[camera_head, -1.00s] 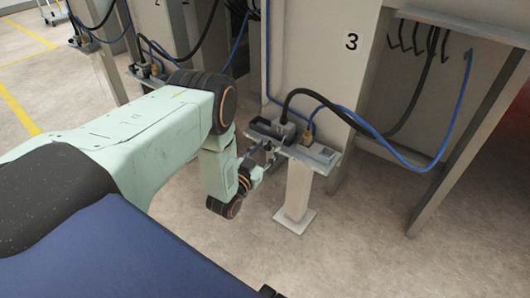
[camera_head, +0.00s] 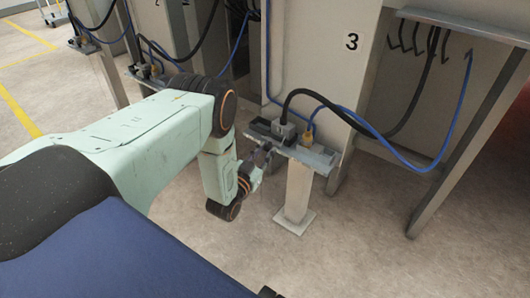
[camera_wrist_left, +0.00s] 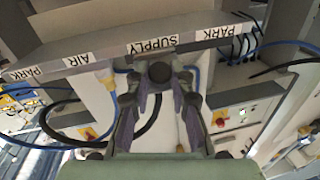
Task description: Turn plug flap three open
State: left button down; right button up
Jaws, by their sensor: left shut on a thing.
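The plug stand of station 3 (camera_head: 293,190) is a pale post with a metal shelf (camera_head: 322,156) on top. A dark plug (camera_head: 283,130) with a black cable sits on the shelf. The flap itself is small and I cannot make out its angle. My left gripper (camera_head: 264,156) is at the front left edge of the shelf. In the left wrist view its fingers (camera_wrist_left: 157,82) are closed around a small dark round part just below the shelf edge labelled PARK, AIR, SUPPLY, PARK (camera_wrist_left: 110,50). My right gripper is not in view.
The cabinet with the number 3 (camera_head: 351,41) stands behind the shelf. A blue hose (camera_head: 395,157) and a black cable (camera_head: 345,118) loop to the right. A slanted metal leg (camera_head: 455,150) stands at right. The floor in front is free.

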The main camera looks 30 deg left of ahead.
pick_arm(q)
notch_tip(320, 180, down, 2)
jog(key=t+b, duration=0.4)
jog(key=b, duration=0.2)
jog(key=shift+f+n+y, duration=0.15)
jog(key=shift+n+y, duration=0.25)
jog(key=c, duration=1.2)
grip_release()
jog(key=shift+o, duration=0.2)
notch_tip(320, 180, up, 10)
